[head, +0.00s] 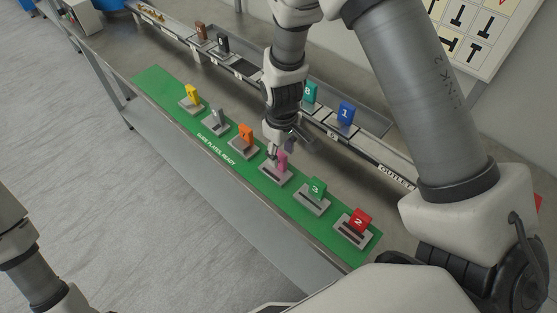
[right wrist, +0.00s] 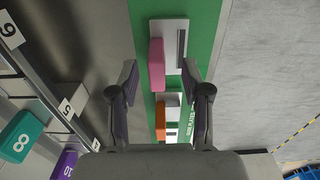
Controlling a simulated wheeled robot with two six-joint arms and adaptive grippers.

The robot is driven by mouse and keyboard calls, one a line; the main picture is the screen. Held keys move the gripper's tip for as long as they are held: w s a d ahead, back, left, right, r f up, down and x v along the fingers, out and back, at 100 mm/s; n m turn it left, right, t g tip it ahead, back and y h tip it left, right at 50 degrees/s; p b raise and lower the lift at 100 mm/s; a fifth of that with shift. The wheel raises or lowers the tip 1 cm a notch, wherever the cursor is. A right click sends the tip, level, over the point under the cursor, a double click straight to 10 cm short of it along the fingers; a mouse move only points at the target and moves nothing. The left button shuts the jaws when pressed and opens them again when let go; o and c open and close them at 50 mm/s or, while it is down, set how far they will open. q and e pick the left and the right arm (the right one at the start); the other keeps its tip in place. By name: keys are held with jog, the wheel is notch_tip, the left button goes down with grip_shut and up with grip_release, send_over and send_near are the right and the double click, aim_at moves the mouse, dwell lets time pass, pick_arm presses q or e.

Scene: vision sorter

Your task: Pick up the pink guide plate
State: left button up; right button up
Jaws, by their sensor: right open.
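The pink guide plate (head: 283,161) stands upright in a grey holder on the green strip, between an orange plate and a green plate. It also shows in the right wrist view (right wrist: 157,65), between the two fingers. My right gripper (head: 284,148) is open and close above the pink plate, partly covering it in the head view. In the right wrist view my right gripper (right wrist: 159,75) has a finger on each side of the plate, with a gap on both sides. I cannot tell whether the fingertips reach below its top. My left gripper is out of sight.
An orange plate (head: 245,134) and a green plate (head: 316,187) flank it in their own holders; yellow, grey and red plates (head: 360,219) are in the same row. A slotted rail with a blue plate (head: 346,112) runs behind. The strip lies along the table's front edge.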

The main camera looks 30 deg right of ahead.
jog(key=shift+s+a+f+p, duration=0.1)
jog(key=shift+s+f+p, duration=0.25)
jog(key=shift+f, duration=0.5)
jog(key=w+f, duration=0.2)
jog(key=f, duration=0.1)
jog(key=shift+f, duration=0.1)
jog(key=shift+w+f, duration=0.15)
jog(key=shift+w, duration=0.05)
jog(key=shift+s, duration=0.15)
jog(key=shift+s+r, duration=0.25)
jog(key=shift+r, duration=0.05)
jog(key=c, duration=0.4)
jog(key=shift+s+r, duration=0.1)
jog(key=shift+s, duration=0.1)
grip_shut()
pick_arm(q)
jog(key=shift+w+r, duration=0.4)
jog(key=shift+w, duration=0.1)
pick_arm(e)
jog(key=shift+w, duration=0.15)
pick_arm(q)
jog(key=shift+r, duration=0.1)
